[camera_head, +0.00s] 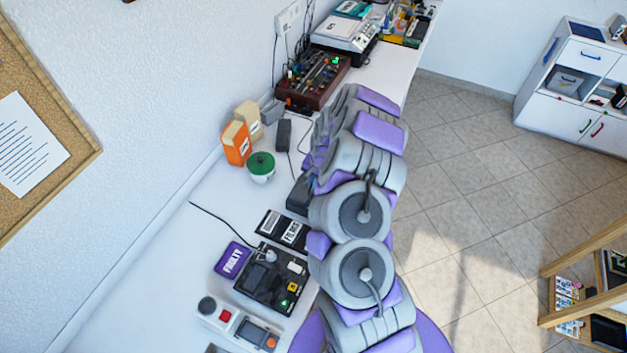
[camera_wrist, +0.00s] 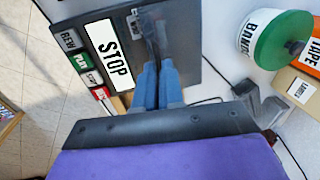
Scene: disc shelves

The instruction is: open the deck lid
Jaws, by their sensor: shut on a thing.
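The tape deck (camera_wrist: 185,70) is a dark panel in the wrist view, with labelled keys along its left side and a large white STOP label (camera_wrist: 107,55). A dark upright handle on a small metal mount (camera_wrist: 150,22) stands on the panel beside the STOP label. My gripper (camera_wrist: 158,68) has blue fingers close together at the lower end of this handle, shut on it. The grasp itself is partly hidden by the fingers. Whether the lid is raised cannot be told. In the head view my arm covers the gripper and most of the deck.
A dark control box (camera_head: 272,279), purple FAULTY card (camera_head: 234,259) and switch box (camera_head: 240,325) lie in front.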

